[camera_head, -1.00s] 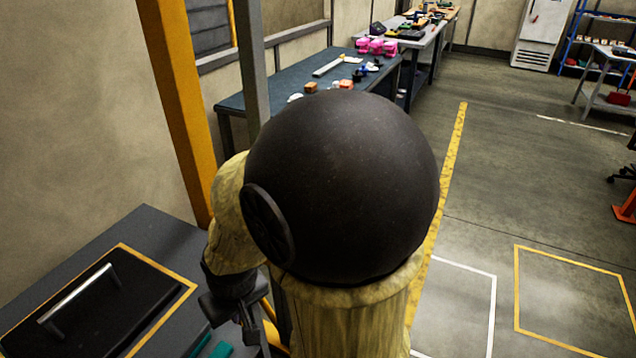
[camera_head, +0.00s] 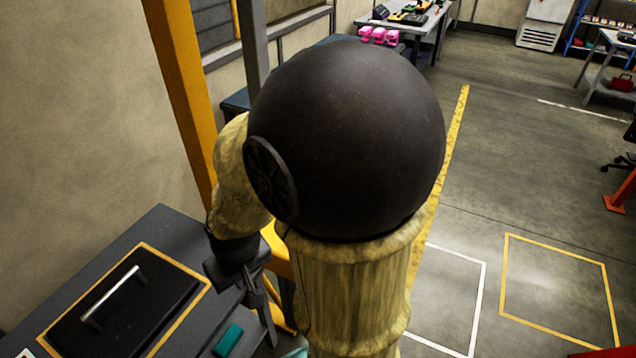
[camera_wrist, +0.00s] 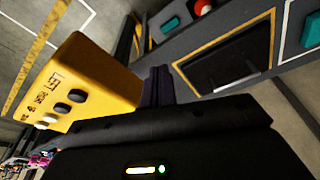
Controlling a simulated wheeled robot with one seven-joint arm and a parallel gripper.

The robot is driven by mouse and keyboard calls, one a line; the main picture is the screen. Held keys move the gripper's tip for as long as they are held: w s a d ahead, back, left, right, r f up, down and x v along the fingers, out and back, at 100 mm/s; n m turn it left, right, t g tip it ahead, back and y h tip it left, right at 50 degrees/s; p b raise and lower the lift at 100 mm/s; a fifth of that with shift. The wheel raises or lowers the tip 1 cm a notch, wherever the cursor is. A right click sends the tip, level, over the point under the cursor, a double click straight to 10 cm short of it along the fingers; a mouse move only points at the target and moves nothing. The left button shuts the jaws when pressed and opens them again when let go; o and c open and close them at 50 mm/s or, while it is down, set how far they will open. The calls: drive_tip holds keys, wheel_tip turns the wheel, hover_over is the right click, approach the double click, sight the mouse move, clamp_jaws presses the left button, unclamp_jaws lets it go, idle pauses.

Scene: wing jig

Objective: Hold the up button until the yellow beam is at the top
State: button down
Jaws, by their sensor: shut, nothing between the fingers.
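A yellow control box (camera_wrist: 85,85) with dark lettering is at the left of the wrist view. Its face has several round buttons (camera_wrist: 61,108), mostly dark, and one pale button (camera_wrist: 46,121). I cannot tell which is the up button. My gripper (camera_wrist: 157,82) is shut and empty, its fingers just right of the box; I cannot tell whether they touch it. In the head view my gripper (camera_head: 262,300) hangs over the near bench, partly hidden by my arm. A yellow upright post (camera_head: 182,90) stands behind; I cannot tell a separate yellow beam.
A grey bench (camera_head: 160,225) at lower left carries a black plate with a metal handle (camera_head: 110,295) inside a yellow outline. A teal block (camera_head: 228,340) lies near its right edge. A red round thing (camera_wrist: 202,6) shows in the wrist view.

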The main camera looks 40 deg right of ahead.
drive_tip(key=w+d+r+m+g+p, duration=0.1)
drive_tip(key=d+r+m+p, duration=0.2)
drive_tip(key=r+p, duration=1.5)
drive_tip(key=w+d+f+m+t+y, duration=0.2)
drive_tip(key=d+f+m+t, duration=0.1)
drive_tip(key=d+m, duration=0.5)
drive_tip(key=w+d+f+m+t+y+p, duration=0.1)
drive_tip(key=w+d+f+m+t+y, duration=0.2)
drive_tip(key=d+m, duration=0.6)
drive_tip(key=d+f, duration=0.1)
drive_tip(key=d, duration=0.5)
drive_tip(key=shift+w+d, duration=0.15)
drive_tip(key=shift+w, duration=0.05)
drive_tip(key=shift+f, duration=0.2)
wheel_tip(320, 180, down, 8)
drive_tip(key=b, duration=0.5)
drive_tip(key=shift+r+b, duration=0.15)
drive_tip(key=shift+b, duration=0.2)
drive_tip(key=shift+f+b, duration=0.5)
drive_tip(key=shift+b, duration=0.05)
drive_tip(key=shift+f, duration=0.15)
